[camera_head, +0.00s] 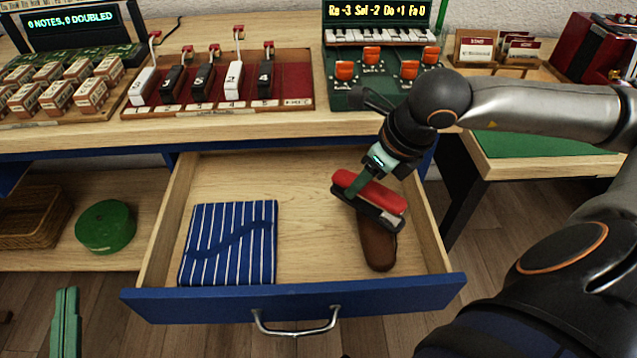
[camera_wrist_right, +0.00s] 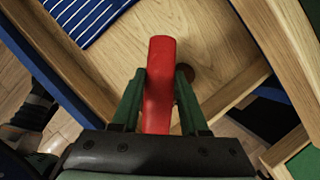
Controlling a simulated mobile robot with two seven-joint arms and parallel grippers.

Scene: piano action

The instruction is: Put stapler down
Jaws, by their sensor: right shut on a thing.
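The stapler (camera_head: 369,198) has a red top and a black base. My right gripper (camera_head: 360,182) is shut on it and holds it over the right part of the open drawer (camera_head: 300,305). In the right wrist view the red stapler (camera_wrist_right: 159,85) sits between the two green fingers of my right gripper (camera_wrist_right: 158,95). In the head view it overlaps a brown case (camera_head: 377,245) in the drawer; I cannot tell whether they touch. My left gripper (camera_head: 65,320) is at the lower left, well away from the drawer, its green fingers close together.
A blue striped cloth (camera_head: 230,243) lies in the drawer's left half, with bare wood (camera_head: 305,215) between it and the brown case. A green round container (camera_head: 105,227) and a wicker basket (camera_head: 35,220) stand on the shelf at left. Devices with levers (camera_head: 205,85) line the desk above.

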